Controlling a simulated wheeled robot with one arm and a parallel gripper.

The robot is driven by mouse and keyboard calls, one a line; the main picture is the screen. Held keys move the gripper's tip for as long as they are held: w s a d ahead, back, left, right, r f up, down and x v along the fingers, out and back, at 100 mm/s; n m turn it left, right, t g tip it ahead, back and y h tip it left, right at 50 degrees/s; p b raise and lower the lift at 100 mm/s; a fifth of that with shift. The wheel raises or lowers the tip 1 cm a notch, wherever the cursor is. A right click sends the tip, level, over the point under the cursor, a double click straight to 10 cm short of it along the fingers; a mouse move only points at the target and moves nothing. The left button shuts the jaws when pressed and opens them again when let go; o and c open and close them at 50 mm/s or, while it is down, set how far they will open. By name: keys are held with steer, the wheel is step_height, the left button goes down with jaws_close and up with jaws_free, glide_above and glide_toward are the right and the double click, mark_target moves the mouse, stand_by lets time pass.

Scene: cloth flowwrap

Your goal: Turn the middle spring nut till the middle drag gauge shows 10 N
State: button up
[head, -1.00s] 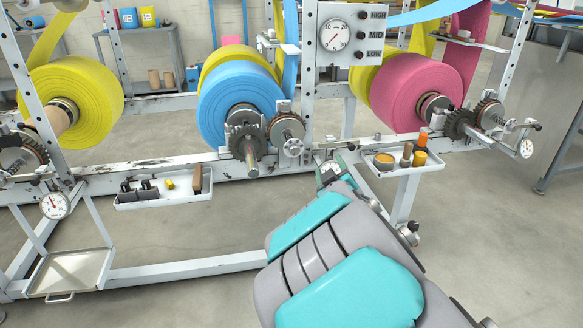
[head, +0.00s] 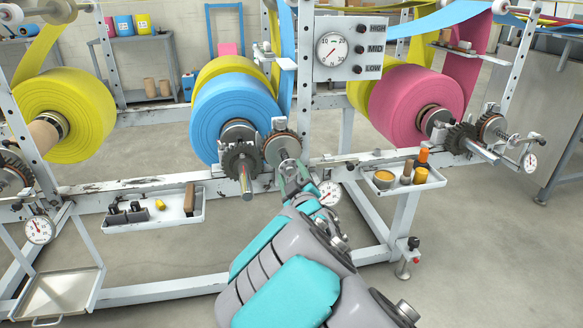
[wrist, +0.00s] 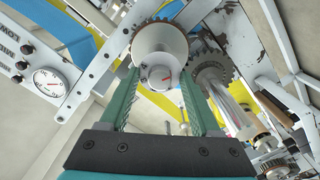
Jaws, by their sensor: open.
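In the head view my gripper (head: 291,172) reaches up to the front of the middle brake and hides most of the nut. The middle drag gauge (head: 328,192) is a white dial just right of my gripper; its reading is too small to tell.
A dark gear (head: 241,162) and protruding shaft (head: 246,188) stand left of my gripper, before the blue roll (head: 228,105). A tool tray (head: 155,219) is at lower left, another tray (head: 415,183) with bottles at right. The dial panel (head: 347,47) is above.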

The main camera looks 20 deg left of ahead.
jaws_close()
stand_by(0.5)
